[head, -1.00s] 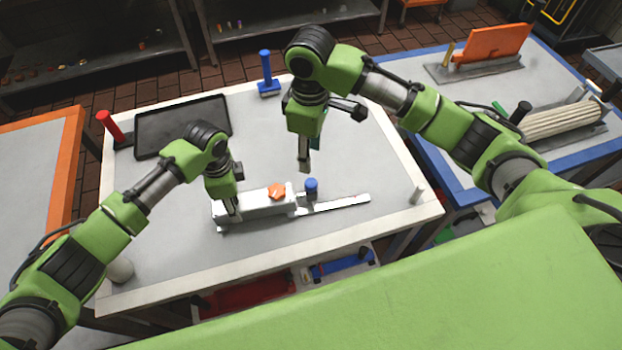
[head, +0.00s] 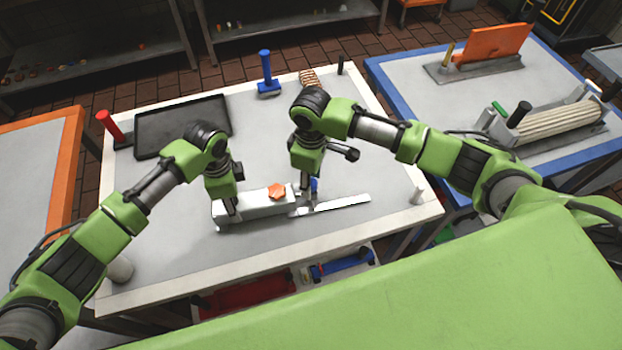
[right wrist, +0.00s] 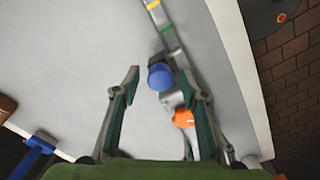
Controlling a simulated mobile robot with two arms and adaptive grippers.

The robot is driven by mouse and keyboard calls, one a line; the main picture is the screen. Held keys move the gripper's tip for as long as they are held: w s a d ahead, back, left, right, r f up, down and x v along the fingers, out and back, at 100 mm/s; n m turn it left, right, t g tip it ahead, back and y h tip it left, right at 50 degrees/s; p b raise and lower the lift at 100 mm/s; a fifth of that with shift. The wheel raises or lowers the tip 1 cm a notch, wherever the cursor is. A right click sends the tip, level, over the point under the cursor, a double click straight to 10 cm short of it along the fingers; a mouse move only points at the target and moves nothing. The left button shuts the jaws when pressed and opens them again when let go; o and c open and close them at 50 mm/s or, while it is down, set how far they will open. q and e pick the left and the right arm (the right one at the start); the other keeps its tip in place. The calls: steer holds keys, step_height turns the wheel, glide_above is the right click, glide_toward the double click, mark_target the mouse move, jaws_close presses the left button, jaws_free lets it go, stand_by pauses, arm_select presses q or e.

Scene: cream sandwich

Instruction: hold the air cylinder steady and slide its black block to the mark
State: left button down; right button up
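The air cylinder is a pale grey-white body (head: 258,208) with an orange knob (head: 276,191) and a thin rail (head: 343,204) running right. Green (right wrist: 169,31) and yellow (right wrist: 153,5) marks show on the rail in the right wrist view. My right gripper (right wrist: 162,74) is open, its fingers on either side of the blue knob with gaps. My left gripper (head: 231,208) is at the body's left end; its grip is hidden.
A black tray (head: 182,126), a red-handled tool (head: 110,124) and a blue-handled stamp (head: 265,74) stand toward the back of the table. The tabletop right of the rail is mostly clear.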

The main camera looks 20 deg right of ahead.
jaws_close()
steer(key=d, duration=0.8)
steer(key=shift+s+d, duration=0.15)
steer(key=shift+s, duration=0.2)
jaws_free()
step_height(320, 180, up, 12)
